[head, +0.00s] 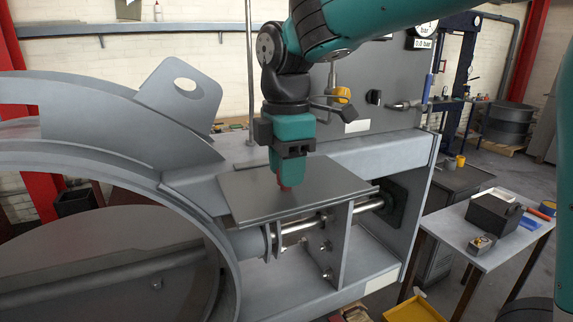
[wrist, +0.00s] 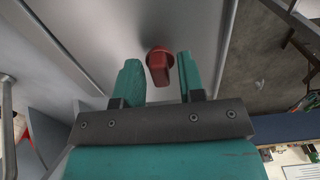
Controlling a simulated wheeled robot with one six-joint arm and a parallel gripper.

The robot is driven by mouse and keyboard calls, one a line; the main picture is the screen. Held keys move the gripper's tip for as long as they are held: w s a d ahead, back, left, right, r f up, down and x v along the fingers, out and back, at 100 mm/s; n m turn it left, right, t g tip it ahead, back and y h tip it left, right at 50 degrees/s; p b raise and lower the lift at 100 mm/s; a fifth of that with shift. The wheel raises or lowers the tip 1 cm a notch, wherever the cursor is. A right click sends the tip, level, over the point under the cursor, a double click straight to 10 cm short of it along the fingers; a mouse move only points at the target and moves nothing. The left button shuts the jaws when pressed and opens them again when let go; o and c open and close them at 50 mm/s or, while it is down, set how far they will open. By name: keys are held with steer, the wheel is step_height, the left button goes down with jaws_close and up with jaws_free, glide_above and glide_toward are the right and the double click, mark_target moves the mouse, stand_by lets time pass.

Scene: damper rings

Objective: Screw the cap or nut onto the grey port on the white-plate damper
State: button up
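A red part with a round flange and a raised grip (wrist: 158,66), which looks like a cap, shows between my fingertips in the wrist view. It also shows as red below my gripper in the head view (head: 285,184). My gripper (wrist: 160,75) has its two teal fingers apart, one on each side of the red part, with a visible gap at least on the right. In the head view my gripper (head: 289,170) points down just above a flat grey plate (head: 320,200). I cannot make out a grey port; the red part may hide what is beneath it.
A large grey ring (head: 225,250) with a lifting lug (head: 180,90) stands at left. A side table (head: 480,250) holds a black box (head: 494,212). A yellow bin (head: 415,308) is below.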

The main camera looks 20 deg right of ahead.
jaws_close()
step_height(320, 180, up, 6)
steer(key=p, duration=0.5)
steer(key=shift+r+p, duration=0.15)
steer(key=shift+p, duration=0.25)
